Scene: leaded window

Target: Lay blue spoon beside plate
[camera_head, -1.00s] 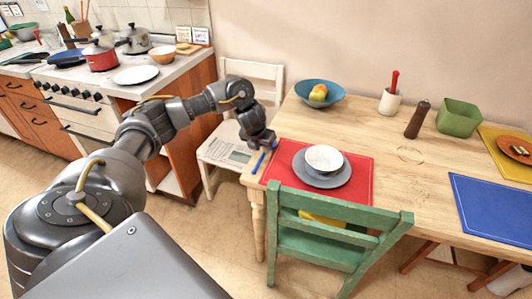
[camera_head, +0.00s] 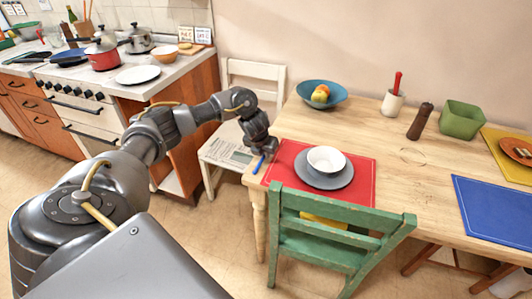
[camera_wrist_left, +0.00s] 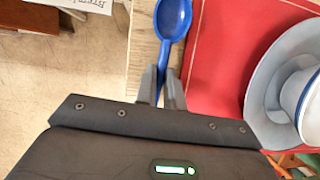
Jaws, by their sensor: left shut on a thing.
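The blue spoon (camera_wrist_left: 172,22) is held in my left gripper (camera_wrist_left: 163,85), which is shut on its handle. In the left wrist view its bowl points away from the gripper, over the wooden edge strip and the red mat's left border. In the head view the spoon (camera_head: 258,164) shows as a small blue strip below my left gripper (camera_head: 265,148). The grey plate (camera_head: 324,175) lies on the red placemat (camera_head: 361,188), with a white bowl (camera_head: 327,159) on it. The spoon is to the left of the plate, apart from it. I cannot tell whether the spoon touches the table.
A green chair (camera_head: 330,238) stands at the table's front and a white chair (camera_head: 252,95) at its left end. A blue fruit bowl (camera_head: 321,95), a utensil pot (camera_head: 392,103), a pepper mill (camera_head: 419,121) and a green container (camera_head: 460,120) stand farther back. A blue mat (camera_head: 495,208) lies at right.

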